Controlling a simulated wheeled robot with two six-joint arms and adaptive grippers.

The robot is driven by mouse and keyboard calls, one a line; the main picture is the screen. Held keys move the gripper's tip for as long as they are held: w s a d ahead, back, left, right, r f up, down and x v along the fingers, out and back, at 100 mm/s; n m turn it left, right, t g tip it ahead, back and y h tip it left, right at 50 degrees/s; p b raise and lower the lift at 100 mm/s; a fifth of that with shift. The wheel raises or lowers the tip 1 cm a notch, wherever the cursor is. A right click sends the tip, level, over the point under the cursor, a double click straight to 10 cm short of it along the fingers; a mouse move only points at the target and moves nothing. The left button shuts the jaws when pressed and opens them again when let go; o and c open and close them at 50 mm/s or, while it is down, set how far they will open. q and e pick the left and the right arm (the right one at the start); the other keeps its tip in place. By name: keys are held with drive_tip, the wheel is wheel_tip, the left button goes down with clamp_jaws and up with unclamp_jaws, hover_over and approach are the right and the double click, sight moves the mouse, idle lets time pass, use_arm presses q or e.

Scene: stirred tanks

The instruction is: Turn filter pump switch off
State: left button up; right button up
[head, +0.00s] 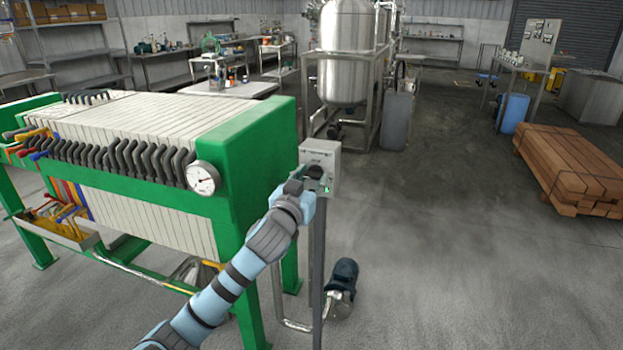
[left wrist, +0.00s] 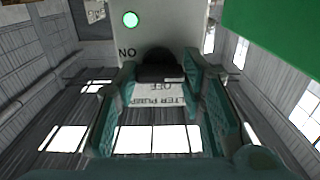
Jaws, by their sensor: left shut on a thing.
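The filter pump switch box (head: 321,152) is a small grey box on a thin grey post beside the green press. In the left wrist view the box (left wrist: 175,28) appears upside down, with a lit green lamp (left wrist: 131,19), the word ON, a black knob (left wrist: 158,62) and a label plate (left wrist: 170,98) reading FILTER PUMP and OFF. My left gripper (head: 314,178) is at the front of the box, its fingers (left wrist: 162,72) on both sides of the black knob and shut on it. The fingers partly hide the knob. My right gripper is not in view.
The green filter press (head: 258,130) with pale plates and a round gauge (head: 203,178) stands close at left of the box. A dark pump (head: 342,283) sits on the floor near the post. Stacked timber (head: 572,165) lies at far right. The middle floor is clear.

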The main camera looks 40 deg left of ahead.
use_arm(q)
drive_tip(key=m+p, duration=0.6)
drive_tip(key=p, duration=0.1)
drive_tip(key=shift+r+m, duration=0.2)
drive_tip(key=shift+m, duration=0.1)
drive_tip(key=shift+m+p, duration=0.9)
drive_tip(key=m+p, duration=0.3)
drive_tip(key=m, duration=0.1)
drive_tip(key=shift+m, duration=0.3)
drive_tip(key=m+p, duration=0.1)
drive_tip(key=m, duration=0.1)
drive_tip(key=m+p, duration=0.1)
drive_tip(key=m, duration=0.1)
drive_tip(key=shift+f+m+p, duration=0.2)
drive_tip(key=shift+m+p, duration=0.1)
drive_tip(key=shift+p, duration=0.05)
drive_tip(key=o, duration=1.1)
drive_tip(key=shift+o, duration=0.2)
